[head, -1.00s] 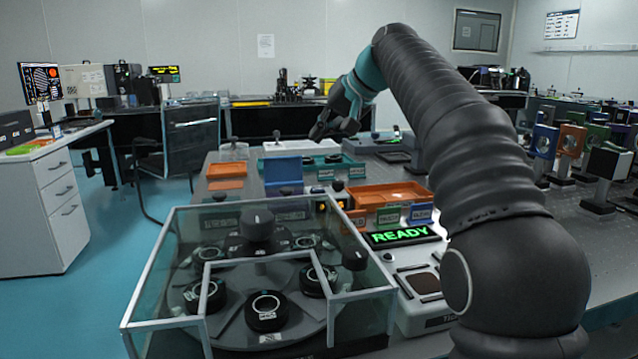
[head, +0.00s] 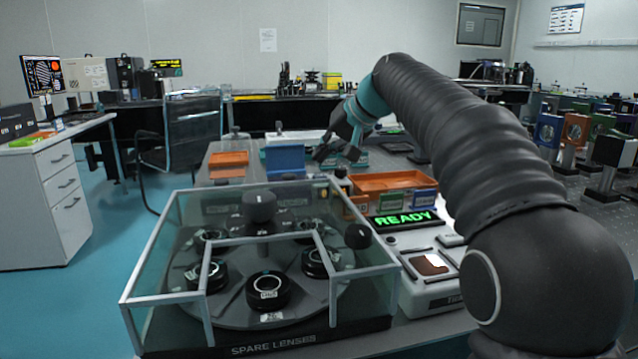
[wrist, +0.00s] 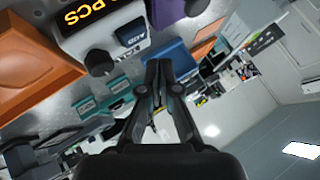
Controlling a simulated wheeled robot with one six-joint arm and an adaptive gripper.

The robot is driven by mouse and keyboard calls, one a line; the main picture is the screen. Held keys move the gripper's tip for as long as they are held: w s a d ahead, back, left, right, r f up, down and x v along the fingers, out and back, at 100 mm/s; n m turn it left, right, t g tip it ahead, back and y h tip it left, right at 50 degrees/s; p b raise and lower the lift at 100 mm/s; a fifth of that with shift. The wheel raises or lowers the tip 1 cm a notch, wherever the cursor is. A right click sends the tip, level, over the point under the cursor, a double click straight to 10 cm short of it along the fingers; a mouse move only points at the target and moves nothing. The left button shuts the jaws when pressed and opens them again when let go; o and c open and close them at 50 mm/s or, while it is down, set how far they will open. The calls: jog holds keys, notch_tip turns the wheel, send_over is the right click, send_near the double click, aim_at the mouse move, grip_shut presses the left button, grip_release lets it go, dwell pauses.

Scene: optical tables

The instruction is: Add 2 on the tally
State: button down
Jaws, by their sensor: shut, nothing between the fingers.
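The tally is a pale box with a black display (wrist: 90,32) in the wrist view. The display shows yellow "PCS" letters; its number is mostly cut off by the top edge. In the head view the tally (head: 341,184) is small and partly hidden behind the glass case. My gripper (wrist: 158,66) is shut and empty, in the air to the right of the ADD label in the wrist view. In the head view my gripper (head: 325,153) hangs above the tally area.
The glass spare-lens case (head: 290,340) stands in front, beside a device with a green READY sign (head: 403,219). An orange tray (head: 390,180) and blue bin (head: 285,158) flank the tally. Optics mounts crowd the right table.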

aim_at(323, 176)
jog(key=shift+f+b, duration=0.35)
jog(key=shift+f, duration=0.5)
dwell(0.9)
jog(key=shift+f, duration=0.35)
jog(key=shift+f+b, duration=0.45)
dwell(0.6)
jog(key=shift+r, duration=0.15)
jog(key=shift+r+p, duration=0.7)
jog(key=shift+p, duration=0.2)
notch_tip(323, 176, up, 3)
jog(key=p, duration=0.2)
jog(key=shift+p, duration=0.3)
jog(key=shift+r, duration=1)
